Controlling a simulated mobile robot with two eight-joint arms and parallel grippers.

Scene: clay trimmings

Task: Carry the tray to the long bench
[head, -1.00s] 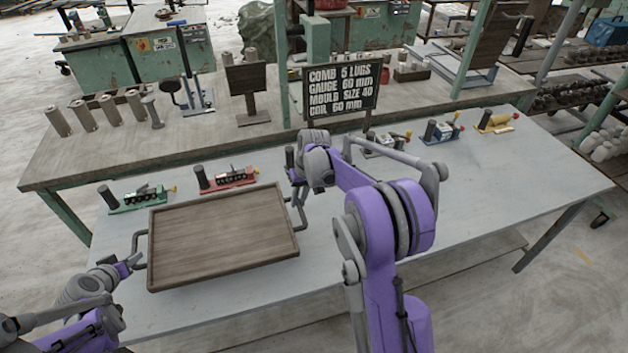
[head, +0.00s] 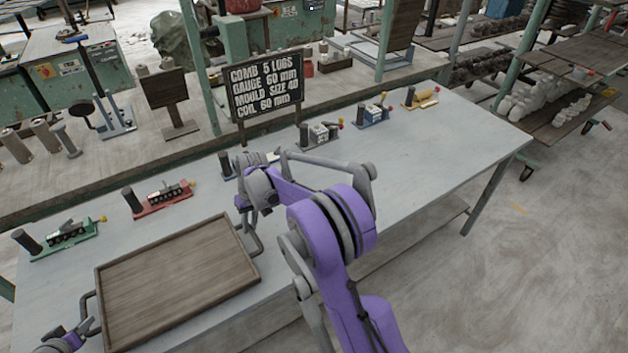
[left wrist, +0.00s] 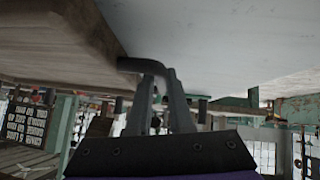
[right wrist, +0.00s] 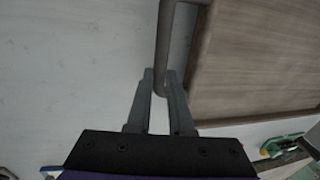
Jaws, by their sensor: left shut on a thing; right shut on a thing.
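The tray (head: 180,285) is a flat brown wooden board with a raised rim and a grey bar handle on each side. It appears over the near left part of the pale grey table (head: 400,165); I cannot tell whether it touches the top. My left gripper (head: 88,328) is shut on the left handle, also in the left wrist view (left wrist: 158,85). My right gripper (head: 246,208) is shut on the right handle, seen in the right wrist view (right wrist: 161,85). My right forearm hides part of the table. The tray is empty.
Green (head: 68,235), red (head: 160,198), blue (head: 375,113) and yellow (head: 420,98) comb fixtures stand along the table's far side. A lettered sign (head: 265,88) stands behind. A long back bench (head: 190,145) carries metal cylinders. Open floor (head: 560,250) lies right.

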